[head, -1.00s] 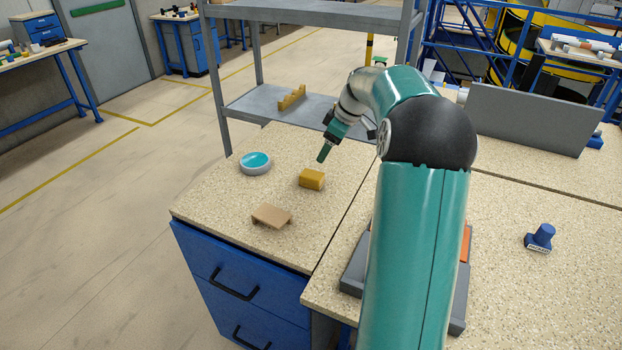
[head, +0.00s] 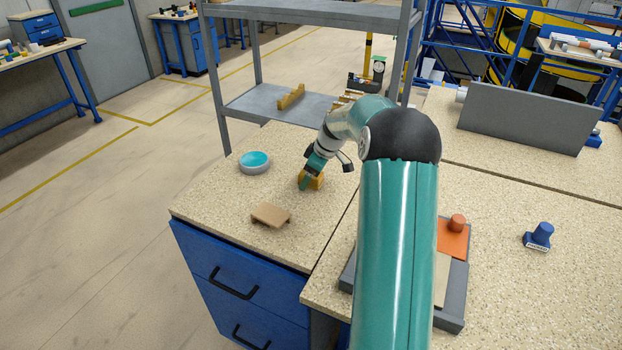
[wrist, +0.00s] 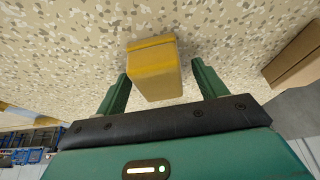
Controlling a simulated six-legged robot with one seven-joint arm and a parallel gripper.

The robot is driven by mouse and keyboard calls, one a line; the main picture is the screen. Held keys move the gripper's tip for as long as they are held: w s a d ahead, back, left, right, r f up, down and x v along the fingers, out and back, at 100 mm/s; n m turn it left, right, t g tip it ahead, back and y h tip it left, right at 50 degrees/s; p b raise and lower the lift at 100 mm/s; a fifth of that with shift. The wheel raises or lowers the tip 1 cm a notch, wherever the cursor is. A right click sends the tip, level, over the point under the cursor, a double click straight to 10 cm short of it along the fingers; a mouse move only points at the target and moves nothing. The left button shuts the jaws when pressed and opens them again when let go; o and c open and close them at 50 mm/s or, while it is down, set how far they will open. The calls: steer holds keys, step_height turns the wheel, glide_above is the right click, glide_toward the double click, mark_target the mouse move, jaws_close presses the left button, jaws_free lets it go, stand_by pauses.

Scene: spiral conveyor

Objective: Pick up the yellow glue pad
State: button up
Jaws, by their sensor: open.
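The yellow glue pad (head: 314,181) is a small yellow block on the speckled worktop, partly hidden by my gripper in the head view. In the wrist view the pad (wrist: 154,70) shows between my two green fingers. My gripper (head: 306,183) is open and low over the pad. In the wrist view my gripper (wrist: 160,88) has one finger on each side of the pad, with visible gaps on both sides. I cannot tell how far down the fingers reach beside it.
A round dish with blue content (head: 254,162) stands left of the pad. A small tan wooden stand (head: 271,215) is in front; it also shows in the wrist view (wrist: 297,55). A grey shelf (head: 250,104) stands behind. An orange block (head: 453,238) and a blue stamp (head: 539,236) are right.

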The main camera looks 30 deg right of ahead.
steer(key=shift+c, duration=0.4)
steer(key=c, duration=1)
steer(key=shift+r, duration=0.1)
steer(key=shift+r, duration=0.4)
step_height(320, 180, up, 2)
steer(key=shift+r, duration=0.1)
steer(key=shift+s+a+r, duration=1.05)
steer(key=shift+s+r, duration=0.6)
steer(key=shift+s, duration=0.45)
steer(key=shift+s+a+r, duration=1.05)
steer(key=shift+s+r, duration=0.65)
steer(key=shift+s, duration=0.35)
steer(key=shift+s+a+r, duration=1.05)
steer(key=shift+s+r, duration=0.6)
steer(key=shift+s, duration=0.45)
